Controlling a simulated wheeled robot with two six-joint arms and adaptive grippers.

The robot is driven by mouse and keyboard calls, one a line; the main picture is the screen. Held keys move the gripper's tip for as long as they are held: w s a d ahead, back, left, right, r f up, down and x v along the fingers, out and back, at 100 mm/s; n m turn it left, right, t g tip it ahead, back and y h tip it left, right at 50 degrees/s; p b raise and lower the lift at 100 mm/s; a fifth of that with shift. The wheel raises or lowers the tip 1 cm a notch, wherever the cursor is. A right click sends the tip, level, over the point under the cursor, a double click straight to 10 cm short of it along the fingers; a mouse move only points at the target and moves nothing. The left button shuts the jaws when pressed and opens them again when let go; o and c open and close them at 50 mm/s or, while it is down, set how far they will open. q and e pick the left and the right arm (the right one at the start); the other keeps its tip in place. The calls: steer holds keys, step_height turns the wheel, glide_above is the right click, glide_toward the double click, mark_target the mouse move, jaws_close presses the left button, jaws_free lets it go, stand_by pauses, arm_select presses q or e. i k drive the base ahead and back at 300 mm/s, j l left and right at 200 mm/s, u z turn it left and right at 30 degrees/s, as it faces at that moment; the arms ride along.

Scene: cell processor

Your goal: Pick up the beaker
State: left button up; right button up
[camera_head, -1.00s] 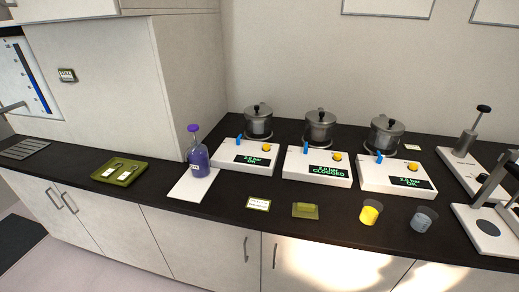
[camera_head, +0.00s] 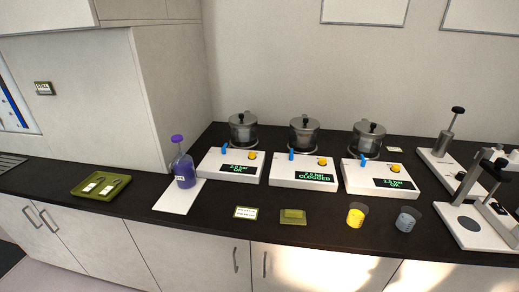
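Two small beakers stand upright near the front edge of the black counter, right of centre in the head view. One beaker (camera_head: 356,215) holds something yellow. The other beaker (camera_head: 407,219), to its right, looks grey-blue. The picture does not show which one the task names. Neither gripper is in view, and nothing touches the beakers.
Three white pressure units (camera_head: 302,172) with metal pots stand behind the beakers. A purple-capped bottle (camera_head: 184,170) stands on a white sheet (camera_head: 178,197). A green tray (camera_head: 100,186) lies left. A press stand (camera_head: 470,223) is at right. A yellow-green block (camera_head: 293,216) lies left of the beakers.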

mark_target(407, 220)
steer(key=z, duration=1.45)
steer(key=k, duration=0.1)
